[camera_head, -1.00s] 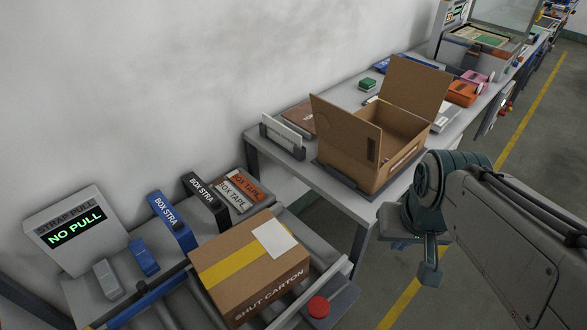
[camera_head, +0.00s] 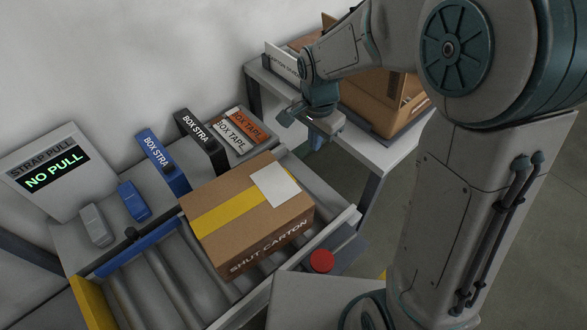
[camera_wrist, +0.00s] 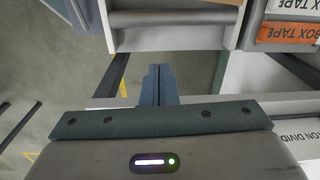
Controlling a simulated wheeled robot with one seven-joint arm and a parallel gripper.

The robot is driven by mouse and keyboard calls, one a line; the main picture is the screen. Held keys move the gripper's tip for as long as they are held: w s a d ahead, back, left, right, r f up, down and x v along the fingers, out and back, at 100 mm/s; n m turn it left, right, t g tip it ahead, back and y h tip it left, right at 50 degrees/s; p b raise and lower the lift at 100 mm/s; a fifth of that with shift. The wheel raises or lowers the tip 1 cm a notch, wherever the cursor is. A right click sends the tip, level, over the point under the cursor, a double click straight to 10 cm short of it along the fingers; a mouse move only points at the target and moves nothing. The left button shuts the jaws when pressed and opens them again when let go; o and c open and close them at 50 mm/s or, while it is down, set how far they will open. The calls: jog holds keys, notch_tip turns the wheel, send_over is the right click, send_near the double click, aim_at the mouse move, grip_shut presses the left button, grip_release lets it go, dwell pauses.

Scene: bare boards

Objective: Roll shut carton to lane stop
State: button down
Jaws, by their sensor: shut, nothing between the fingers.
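The shut carton (camera_head: 250,215) is a brown box with a yellow tape band and a white label on top, marked SHUT CARTON. It sits on the grey rollers of the lane (camera_head: 165,270) at the lane's right end. A yellow plate (camera_head: 92,303) stands across the lane's left end; I cannot tell for sure that it is the lane stop. My gripper (camera_head: 317,138) is above the gap right of the carton, apart from it. In the wrist view my gripper (camera_wrist: 158,75) points at the lane's end, its fingers together and empty. The carton is not in that view.
An open carton (camera_head: 385,95) on the table (camera_head: 375,150) is partly hidden behind my arm. Tape boxes (camera_head: 238,130) and strap boxes (camera_head: 160,160) stand behind the lane. A red button (camera_head: 321,261) is at its front right. A NO PULL display (camera_head: 55,172) is at left.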

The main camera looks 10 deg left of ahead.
jog(key=shift+m, duration=0.5)
jog(key=f, duration=0.4)
jog(key=a+f, duration=0.1)
jog(key=f, duration=0.3)
jog(key=a+f+b, duration=0.1)
jog(key=f, duration=0.3)
jog(key=shift+w+a+f, duration=0.2)
jog(key=shift+w, duration=0.15)
jog(key=s+a, duration=0.2)
jog(key=s, duration=0.1)
jog(key=shift+a+f, duration=0.2)
jog(key=shift+a, duration=0.15)
